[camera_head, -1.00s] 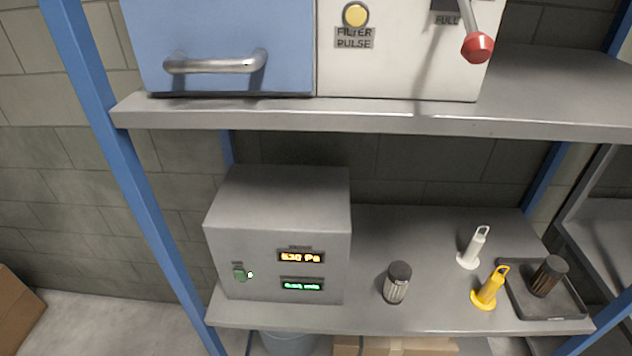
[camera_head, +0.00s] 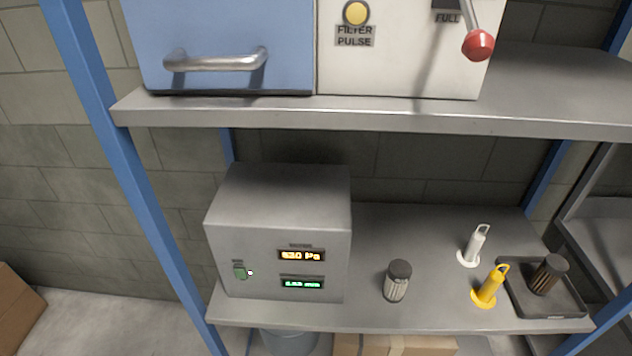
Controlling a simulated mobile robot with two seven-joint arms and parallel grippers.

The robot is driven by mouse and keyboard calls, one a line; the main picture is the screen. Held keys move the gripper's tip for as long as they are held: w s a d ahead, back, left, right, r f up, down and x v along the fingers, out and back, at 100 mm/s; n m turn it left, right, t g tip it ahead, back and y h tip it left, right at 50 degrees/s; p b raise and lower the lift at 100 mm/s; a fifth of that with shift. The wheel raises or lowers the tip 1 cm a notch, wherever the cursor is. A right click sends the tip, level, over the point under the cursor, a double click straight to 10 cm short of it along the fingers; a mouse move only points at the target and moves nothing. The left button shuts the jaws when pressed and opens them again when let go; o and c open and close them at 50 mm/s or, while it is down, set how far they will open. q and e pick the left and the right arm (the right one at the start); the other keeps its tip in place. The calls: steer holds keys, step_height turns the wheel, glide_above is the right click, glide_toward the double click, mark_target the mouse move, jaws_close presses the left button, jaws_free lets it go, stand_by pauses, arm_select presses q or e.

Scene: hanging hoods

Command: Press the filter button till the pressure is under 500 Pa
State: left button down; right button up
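The yellow round filter button (camera_head: 355,13) sits on the white panel of the upper unit, above a label reading "FILTER PULSE" (camera_head: 355,36). The grey box (camera_head: 278,195) on the lower shelf carries an orange pressure display (camera_head: 301,255); it seems to read about 620 or 630 Pa, but the digits are blurred. A green display (camera_head: 302,283) sits below it, too blurred to read surely. Neither of my grippers is in view, and nothing touches the button.
A lever with a red knob (camera_head: 478,45) juts out right of the button. The blue door has a metal handle (camera_head: 215,61). The lower shelf holds a grey-capped canister (camera_head: 397,281), white and yellow handled pieces, and a tray (camera_head: 560,308) with a dark cylinder.

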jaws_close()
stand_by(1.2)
